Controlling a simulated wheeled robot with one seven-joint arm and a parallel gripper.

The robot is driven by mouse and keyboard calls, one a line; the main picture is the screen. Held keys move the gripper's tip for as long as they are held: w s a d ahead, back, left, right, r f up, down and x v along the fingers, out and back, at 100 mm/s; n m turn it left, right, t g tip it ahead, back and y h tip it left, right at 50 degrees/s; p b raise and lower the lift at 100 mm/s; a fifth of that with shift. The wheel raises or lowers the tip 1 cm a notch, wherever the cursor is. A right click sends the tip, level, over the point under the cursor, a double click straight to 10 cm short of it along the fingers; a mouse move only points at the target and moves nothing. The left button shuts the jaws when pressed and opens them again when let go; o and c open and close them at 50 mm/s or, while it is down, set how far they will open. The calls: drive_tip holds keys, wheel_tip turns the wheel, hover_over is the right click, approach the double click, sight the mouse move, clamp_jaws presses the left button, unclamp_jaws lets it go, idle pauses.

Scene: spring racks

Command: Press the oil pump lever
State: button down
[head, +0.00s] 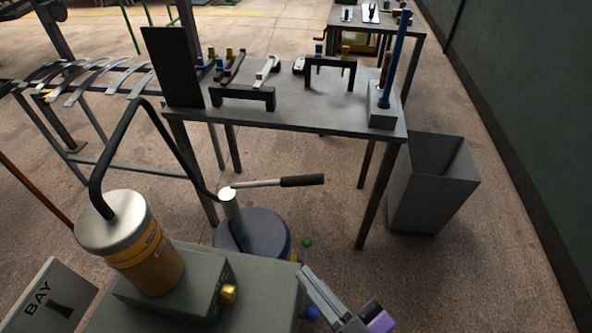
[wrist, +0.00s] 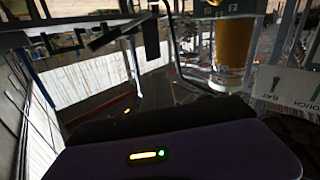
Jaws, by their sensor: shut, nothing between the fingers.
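The oil pump lever (head: 290,181) has a pale rod and a black grip. It sticks out to the right, nearly level, from the top of a grey post (head: 233,215) on a dark blue-grey drum (head: 262,232). In the wrist view a dark slanted bar (wrist: 106,38) beside a dark post looks like the lever, but this is unclear. My gripper (head: 308,278) is at the lower middle of the head view, below the lever and apart from it. It is shut and empty. The wrist view shows my purple housing, with the fingertips hidden.
An orange cylinder (head: 148,262) with a curved black hose stands on a grey cabinet (head: 265,270) at left. A metal workbench (head: 310,112) with tools stands behind the drum. A grey bin (head: 432,185) is at right. Floor (head: 480,270) at the right front is clear.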

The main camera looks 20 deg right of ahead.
drive_tip(key=w+a+r+g+h+p, duration=0.15)
drive_tip(key=w+a+r, duration=0.25)
drive_tip(key=w, duration=0.7)
drive_tip(key=w+a+r+h+p, duration=0.1)
drive_tip(key=w+a+r+h, duration=0.25)
drive_tip(key=w, duration=0.65)
wheel_tip(320, 180, up, 2)
drive_tip(key=w+d+m+g+h, duration=0.2)
drive_tip(key=d+m+h, duration=0.1)
drive_tip(key=m+h, duration=0.1)
drive_tip(key=s+d+f+m+g+h, duration=0.3)
drive_tip(key=s+d+m+g, duration=0.1)
drive_tip(key=d, duration=0.2)
drive_tip(key=shift+f+h+p, duration=0.3)
drive_tip(key=shift+h+p, duration=0.05)
drive_tip(key=shift+h, duration=0.05)
drive_tip(key=p, duration=0.1)
hover_over(292, 182)
wheel_tip(292, 182, down, 4)
drive_tip(key=shift+r, duration=0.1)
drive_tip(key=shift+s+d+f+p, duration=0.1)
drive_tip(key=shift+s+f+p, duration=0.1)
drive_tip(key=shift+f, duration=0.5)
drive_tip(key=shift+s+d+f+p, duration=0.1)
drive_tip(key=shift+s+f+p, duration=0.05)
drive_tip(key=shift+f, duration=0.5)
drive_tip(key=shift+s+d+f+p, duration=0.1)
drive_tip(key=shift+s+f+p, duration=0.1)
drive_tip(key=shift+f, duration=0.5)
